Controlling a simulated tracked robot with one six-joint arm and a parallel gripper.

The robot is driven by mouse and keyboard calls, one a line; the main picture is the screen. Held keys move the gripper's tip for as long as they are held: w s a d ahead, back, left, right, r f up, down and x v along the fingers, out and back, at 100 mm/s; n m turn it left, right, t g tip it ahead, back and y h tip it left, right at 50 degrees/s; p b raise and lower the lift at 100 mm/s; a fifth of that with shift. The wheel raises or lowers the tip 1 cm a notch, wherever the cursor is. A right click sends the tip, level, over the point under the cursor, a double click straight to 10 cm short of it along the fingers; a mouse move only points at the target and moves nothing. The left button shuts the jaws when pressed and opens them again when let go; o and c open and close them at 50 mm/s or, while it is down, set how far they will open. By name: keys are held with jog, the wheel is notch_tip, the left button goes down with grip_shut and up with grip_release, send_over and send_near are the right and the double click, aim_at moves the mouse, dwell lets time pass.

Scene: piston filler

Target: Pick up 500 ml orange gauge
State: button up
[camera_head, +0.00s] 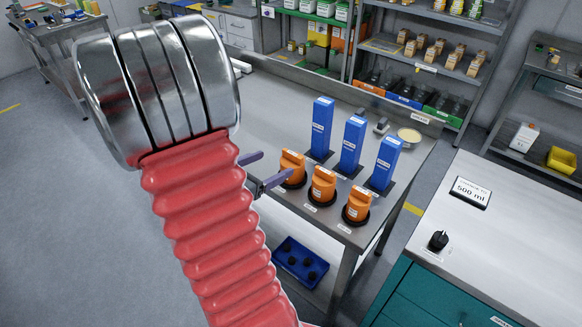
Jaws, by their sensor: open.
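Three orange gauges stand upright in dark round bases along the front of the steel bench: a left one (292,167), a middle one (323,185) and a right one (357,205). Each has a small white label, too small to read, so I cannot tell which is the 500 ml one. My gripper (274,166) shows two purple-grey fingers, spread apart, beside the left gauge on its left side. I see nothing between the fingers. My red ribbed arm hides the rest of the gripper.
Three tall blue blocks (352,146) stand behind the gauges. A sign (471,192) reading 500 ml and a black knob (438,240) are on the right counter (530,240). A blue tray (300,262) sits below the bench. The steel bench (275,115) is clear behind my gripper.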

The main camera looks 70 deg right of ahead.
aim_at(290, 157)
jog(key=shift+x, duration=4.3)
jog(key=shift+s+x, duration=0.15)
jog(key=shift+x, duration=1.15)
jog(key=shift+s+x, duration=0.2)
jog(key=shift+x, duration=1.1)
jog(key=shift+a, duration=0.15)
jog(key=shift+c, duration=0.3)
jog(key=c, duration=1.1)
